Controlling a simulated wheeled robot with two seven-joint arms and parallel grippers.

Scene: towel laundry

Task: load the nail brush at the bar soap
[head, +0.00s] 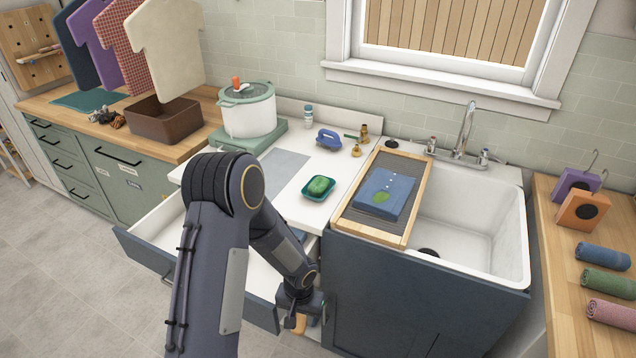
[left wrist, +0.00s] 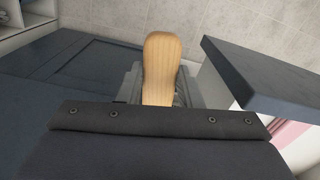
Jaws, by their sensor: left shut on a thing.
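The bar soap (head: 319,185) is green and lies in a teal dish (head: 308,195) on the white counter. My left gripper (head: 300,318) is low in front of the counter, between the open drawer and the sink cabinet, below and apart from the soap. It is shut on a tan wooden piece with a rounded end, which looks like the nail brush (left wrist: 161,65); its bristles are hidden. A blue handled brush (head: 328,139) also sits on the counter behind the soap. My right gripper is not in view.
An open drawer (head: 140,247) juts out left of my gripper. A sink (head: 505,235) with a wooden-framed drainboard (head: 417,208) holding a blue cloth lies right of the soap. A white pot (head: 248,112) stands behind. Taps and a small bottle (head: 308,115) line the back.

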